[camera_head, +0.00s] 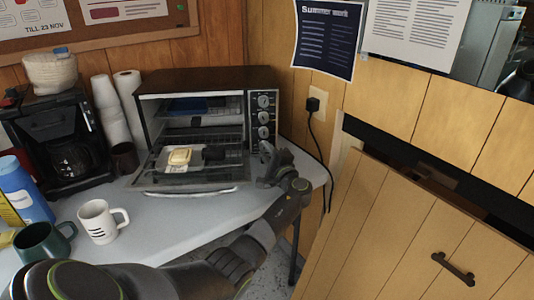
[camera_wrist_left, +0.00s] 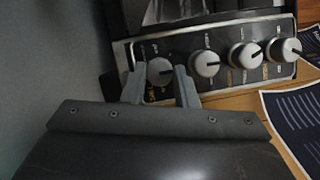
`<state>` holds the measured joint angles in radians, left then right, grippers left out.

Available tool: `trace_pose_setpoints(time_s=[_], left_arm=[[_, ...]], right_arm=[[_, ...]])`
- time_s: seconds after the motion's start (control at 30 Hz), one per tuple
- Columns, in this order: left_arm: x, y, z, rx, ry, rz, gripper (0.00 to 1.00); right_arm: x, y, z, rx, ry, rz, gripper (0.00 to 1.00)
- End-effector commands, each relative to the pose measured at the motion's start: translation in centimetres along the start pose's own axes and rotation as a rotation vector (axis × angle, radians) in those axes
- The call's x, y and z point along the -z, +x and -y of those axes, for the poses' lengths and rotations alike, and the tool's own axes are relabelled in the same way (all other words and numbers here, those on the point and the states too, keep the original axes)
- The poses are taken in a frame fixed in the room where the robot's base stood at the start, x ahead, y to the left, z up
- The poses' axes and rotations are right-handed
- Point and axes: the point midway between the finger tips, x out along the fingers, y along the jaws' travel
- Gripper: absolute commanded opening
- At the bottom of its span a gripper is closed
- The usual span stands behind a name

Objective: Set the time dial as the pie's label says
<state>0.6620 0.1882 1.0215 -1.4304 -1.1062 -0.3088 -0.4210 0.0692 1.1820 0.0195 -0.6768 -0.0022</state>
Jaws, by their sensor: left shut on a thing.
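The toaster oven (camera_head: 205,78) stands on the grey counter with its front door (camera_head: 190,190) folded down. A pale yellow item (camera_head: 179,156), possibly the pie, rests on a rack at the oven's mouth; no label on it is readable. A column of knobs (camera_head: 263,117) runs down the right of the oven front. My left gripper (camera_head: 267,158) is at the bottom of this column and hides the lowest knob. My right gripper is not seen.
A white mug (camera_head: 98,222), a dark green mug (camera_head: 42,242) and a blue container (camera_head: 24,190) stand on the counter at left. A coffee maker (camera_head: 68,150) and paper rolls (camera_head: 127,92) stand behind. A black plug and cord (camera_head: 314,120) hang right of the oven.

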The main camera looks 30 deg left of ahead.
Motion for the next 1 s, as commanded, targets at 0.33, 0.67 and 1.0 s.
trace_pose_setpoints(time_s=[0.33,0.67,1.0], left_arm=[[0.0,0.0,-0.1,-0.002,0.000,-0.001,0.48],[0.0,0.0,0.3,-0.023,-0.057,-0.001,0.48],[-0.2,0.1,0.9,-0.185,-0.447,0.000,0.48]], right_arm=[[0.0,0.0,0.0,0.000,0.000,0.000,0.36],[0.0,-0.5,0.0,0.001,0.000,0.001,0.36],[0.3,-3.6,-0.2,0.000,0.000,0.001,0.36]])
